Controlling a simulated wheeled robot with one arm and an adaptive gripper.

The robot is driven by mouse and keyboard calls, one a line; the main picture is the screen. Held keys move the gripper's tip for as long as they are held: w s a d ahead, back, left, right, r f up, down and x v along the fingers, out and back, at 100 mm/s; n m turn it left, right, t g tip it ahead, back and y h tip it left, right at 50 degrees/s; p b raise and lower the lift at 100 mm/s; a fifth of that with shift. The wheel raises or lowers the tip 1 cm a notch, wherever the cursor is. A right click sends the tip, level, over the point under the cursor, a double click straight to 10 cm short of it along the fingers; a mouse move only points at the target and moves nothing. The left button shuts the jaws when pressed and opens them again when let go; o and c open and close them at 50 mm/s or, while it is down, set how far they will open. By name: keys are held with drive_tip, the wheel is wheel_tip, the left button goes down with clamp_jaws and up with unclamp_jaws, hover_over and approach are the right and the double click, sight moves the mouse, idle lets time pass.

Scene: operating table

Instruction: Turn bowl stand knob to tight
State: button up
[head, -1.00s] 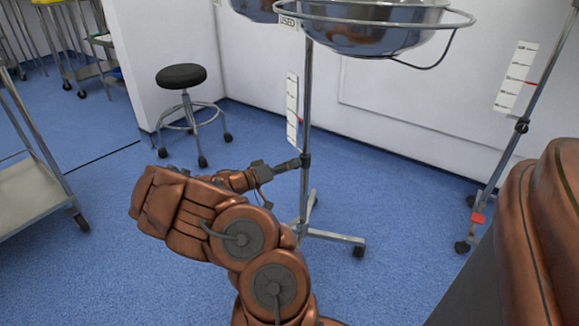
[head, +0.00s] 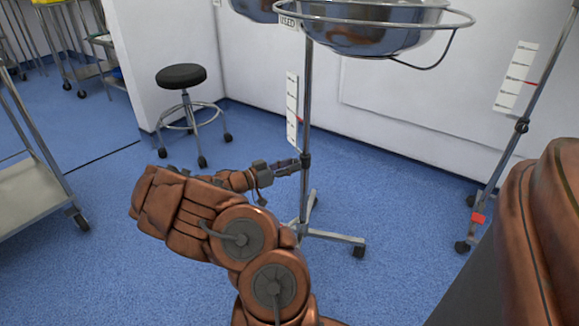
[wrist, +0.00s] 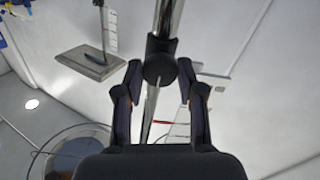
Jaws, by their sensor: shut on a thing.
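The bowl stand (head: 307,100) is an upright metal pole on a wheeled base, with a steel bowl (head: 365,38) in a ring at its top. Its knob (wrist: 158,68) is a small dark round piece on a collar of the pole. My gripper (head: 299,165) reaches the collar from the left, roughly level. In the wrist view my gripper (wrist: 158,78) has one finger on each side of the knob, shut on it. In the head view the fingers hide most of the knob. I cannot read any tightness mark on it.
A white scale strip (head: 292,110) hangs just left of the pole. A black stool (head: 181,77) stands behind to the left, and a metal cart (head: 30,195) is at the left edge. A second pole (head: 522,125) stands at right. Blue floor around the base is clear.

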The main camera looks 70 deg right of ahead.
idle(0.3)
drive_tip(key=o, duration=1.1)
drive_tip(key=shift+o, duration=0.2)
drive_tip(key=v, duration=1.2)
